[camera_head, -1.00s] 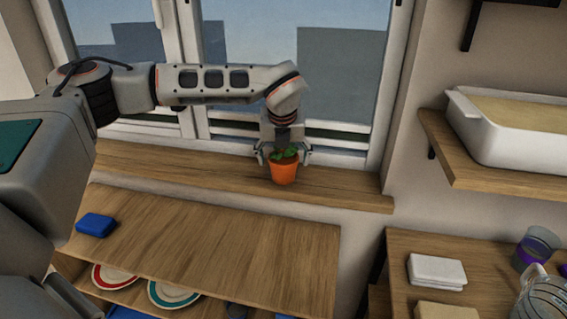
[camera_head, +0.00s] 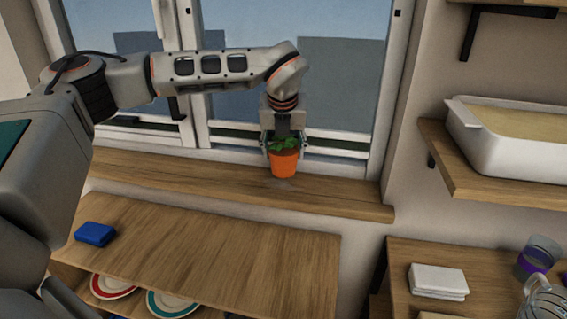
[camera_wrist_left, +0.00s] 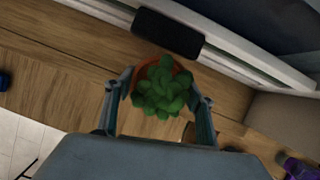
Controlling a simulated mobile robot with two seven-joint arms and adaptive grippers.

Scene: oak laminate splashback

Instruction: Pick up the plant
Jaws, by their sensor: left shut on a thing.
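The plant (camera_head: 284,161) is a small green plant in an orange pot. It is held upright just above the wooden window sill (camera_head: 200,172), with a faint shadow under the pot. My left gripper (camera_head: 284,146) is shut on the pot from above, one finger on each side. In the left wrist view the green leaves (camera_wrist_left: 163,88) sit between the two fingers, and only the pot's rim (camera_wrist_left: 150,70) shows. My right gripper is not in view.
A dark block (camera_wrist_left: 168,33) lies close to the plant in the left wrist view. The window stands behind the sill. A shelf top (camera_head: 210,245) with a blue object (camera_head: 95,234) is in front. A white tray (camera_head: 510,140) sits on a shelf to the right.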

